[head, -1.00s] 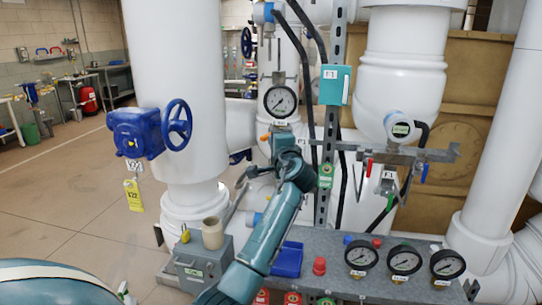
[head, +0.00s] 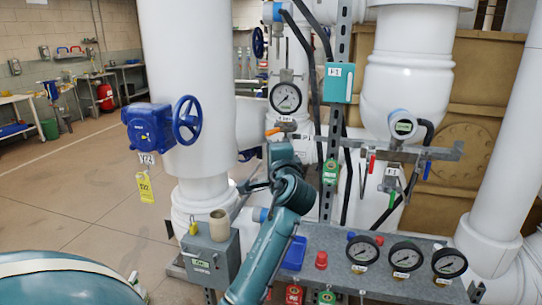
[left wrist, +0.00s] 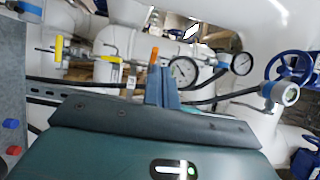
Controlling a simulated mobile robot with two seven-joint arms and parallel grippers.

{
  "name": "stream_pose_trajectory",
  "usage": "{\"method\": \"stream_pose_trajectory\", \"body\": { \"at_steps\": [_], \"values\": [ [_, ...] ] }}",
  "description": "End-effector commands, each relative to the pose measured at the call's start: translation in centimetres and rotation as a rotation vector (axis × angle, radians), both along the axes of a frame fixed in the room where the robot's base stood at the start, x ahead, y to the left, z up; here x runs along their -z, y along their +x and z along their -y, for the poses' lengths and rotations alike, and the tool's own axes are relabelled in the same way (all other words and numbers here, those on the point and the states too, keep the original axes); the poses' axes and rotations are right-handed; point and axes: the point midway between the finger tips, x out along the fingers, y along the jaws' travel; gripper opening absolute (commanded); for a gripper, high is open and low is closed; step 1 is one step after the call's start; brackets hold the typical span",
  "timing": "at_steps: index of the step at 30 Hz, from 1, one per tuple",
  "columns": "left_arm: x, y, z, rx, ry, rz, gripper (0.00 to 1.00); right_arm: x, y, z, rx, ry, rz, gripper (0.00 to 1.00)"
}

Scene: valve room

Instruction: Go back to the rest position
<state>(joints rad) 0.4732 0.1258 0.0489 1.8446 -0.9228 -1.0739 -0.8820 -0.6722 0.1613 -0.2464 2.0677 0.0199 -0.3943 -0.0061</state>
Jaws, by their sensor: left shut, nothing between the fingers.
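My left arm rises from the bottom middle of the head view, in front of the pipes and the grey gauge panel. My left gripper (head: 279,152) is at its far end, mostly hidden behind my own wrist. In the left wrist view its fingers (left wrist: 161,76) are together, with nothing between them. They stand in front of pipework and round gauges; I cannot tell the exact gap. My right gripper is in neither view.
The grey panel (head: 330,262) carries several black gauges and small coloured caps. A grey box (head: 208,258) with a beige cup (head: 219,225) stands beside my arm. Open floor (head: 80,190) lies left.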

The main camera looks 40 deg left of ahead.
Motion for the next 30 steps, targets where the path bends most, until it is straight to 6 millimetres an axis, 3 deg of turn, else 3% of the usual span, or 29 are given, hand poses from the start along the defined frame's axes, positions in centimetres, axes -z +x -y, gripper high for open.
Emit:
{"method": "stream_pose_trajectory", "body": {
  "at_steps": [6, 23, 26, 30],
  "values": [
    [0.0, -0.8, 0.2, 0.0, -0.001, 0.001, 0.0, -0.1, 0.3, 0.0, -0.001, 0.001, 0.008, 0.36],
    [0.5, -0.7, 0.4, 0.011, -0.005, -0.002, 0.0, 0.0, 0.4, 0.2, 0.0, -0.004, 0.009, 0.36],
    [3.0, -0.4, 1.6, 0.072, -0.038, -0.007, 0.0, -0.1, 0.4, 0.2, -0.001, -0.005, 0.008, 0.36],
    [10.5, -0.8, 5.6, 0.251, -0.182, -0.015, 0.0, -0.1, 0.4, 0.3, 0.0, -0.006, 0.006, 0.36]
  ]
}}
